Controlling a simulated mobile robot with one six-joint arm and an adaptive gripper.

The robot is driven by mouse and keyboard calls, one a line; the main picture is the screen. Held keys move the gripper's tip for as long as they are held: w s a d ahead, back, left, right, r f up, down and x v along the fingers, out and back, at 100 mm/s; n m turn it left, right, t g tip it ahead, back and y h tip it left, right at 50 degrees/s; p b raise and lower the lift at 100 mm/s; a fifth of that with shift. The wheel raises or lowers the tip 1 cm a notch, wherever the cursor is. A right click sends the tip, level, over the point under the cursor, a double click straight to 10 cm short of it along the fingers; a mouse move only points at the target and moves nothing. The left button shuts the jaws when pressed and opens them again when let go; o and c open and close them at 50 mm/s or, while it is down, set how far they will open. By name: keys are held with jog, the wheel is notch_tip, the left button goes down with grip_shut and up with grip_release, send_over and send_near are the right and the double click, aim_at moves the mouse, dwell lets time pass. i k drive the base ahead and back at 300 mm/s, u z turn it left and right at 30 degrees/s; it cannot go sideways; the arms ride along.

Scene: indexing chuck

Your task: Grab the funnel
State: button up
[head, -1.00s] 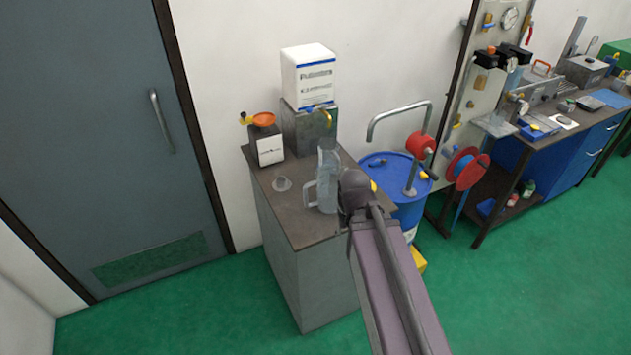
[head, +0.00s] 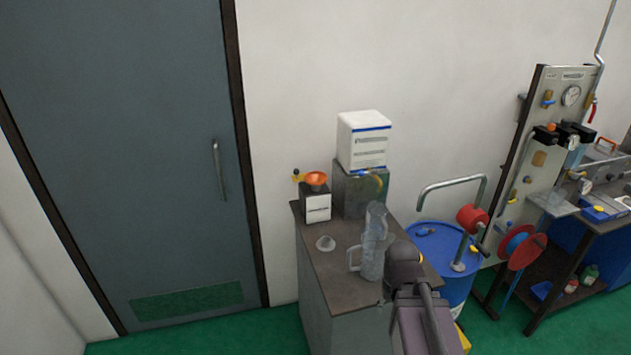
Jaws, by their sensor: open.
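An orange funnel (head: 316,178) sits mouth up on top of a small dark container with a white label (head: 317,208), at the back left of a grey cabinet top. Nothing of mine visibly touches the funnel.
A clear jug (head: 373,245) stands on the cabinet top (head: 340,285), between my arm and the funnel. A grey metal box (head: 358,190) carries a white box (head: 363,142) right of the funnel. A blue drum (head: 440,250) stands further right. A door is at left.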

aim_at(316, 177)
jog(key=z, duration=0.1)
jog(key=i, duration=1.35)
jog(key=u, duration=0.3)
